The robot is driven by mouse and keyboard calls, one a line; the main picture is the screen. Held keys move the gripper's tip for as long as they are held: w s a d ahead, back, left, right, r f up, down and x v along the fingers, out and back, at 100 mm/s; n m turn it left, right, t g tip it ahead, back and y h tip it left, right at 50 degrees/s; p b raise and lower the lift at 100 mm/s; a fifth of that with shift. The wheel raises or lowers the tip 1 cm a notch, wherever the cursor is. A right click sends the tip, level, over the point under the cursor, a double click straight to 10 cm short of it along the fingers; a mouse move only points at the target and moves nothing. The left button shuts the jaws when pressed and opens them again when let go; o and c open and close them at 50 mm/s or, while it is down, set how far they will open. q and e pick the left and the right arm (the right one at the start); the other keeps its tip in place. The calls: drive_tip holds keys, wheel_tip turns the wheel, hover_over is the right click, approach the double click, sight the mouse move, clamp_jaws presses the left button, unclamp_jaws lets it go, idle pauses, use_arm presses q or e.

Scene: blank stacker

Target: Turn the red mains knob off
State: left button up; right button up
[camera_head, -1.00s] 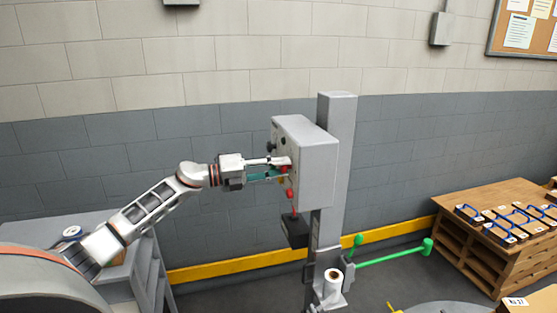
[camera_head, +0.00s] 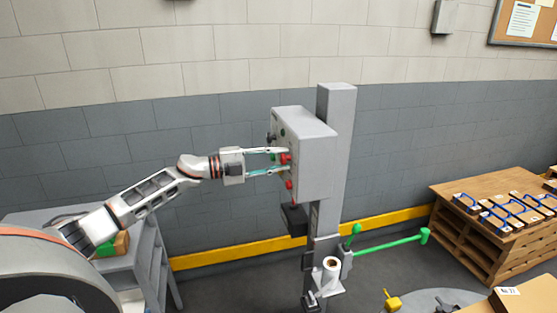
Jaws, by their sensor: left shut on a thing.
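The red mains knob (camera_head: 285,158) is on the left-facing panel of the grey control box (camera_head: 312,160), which is mounted on a grey post. My left gripper (camera_head: 283,161) reaches in from the left, level with the knob. Its two fingers are shut on the red knob, one above and one below. The fingers partly cover the knob, so its exact turn angle cannot be told. My right gripper is not in view.
Another red part (camera_head: 289,184) sits lower on the panel, above a black box (camera_head: 294,219). A dark knob (camera_head: 271,138) is at the panel's upper left. A green-handled bar (camera_head: 390,245) juts right from the post. A wooden pallet table (camera_head: 480,235) with blue-handled pieces stands right.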

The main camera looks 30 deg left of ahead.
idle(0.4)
use_arm(q)
drive_tip(key=o, duration=1.1)
drive_tip(key=shift+a, duration=0.1)
drive_tip(key=v, duration=1.2)
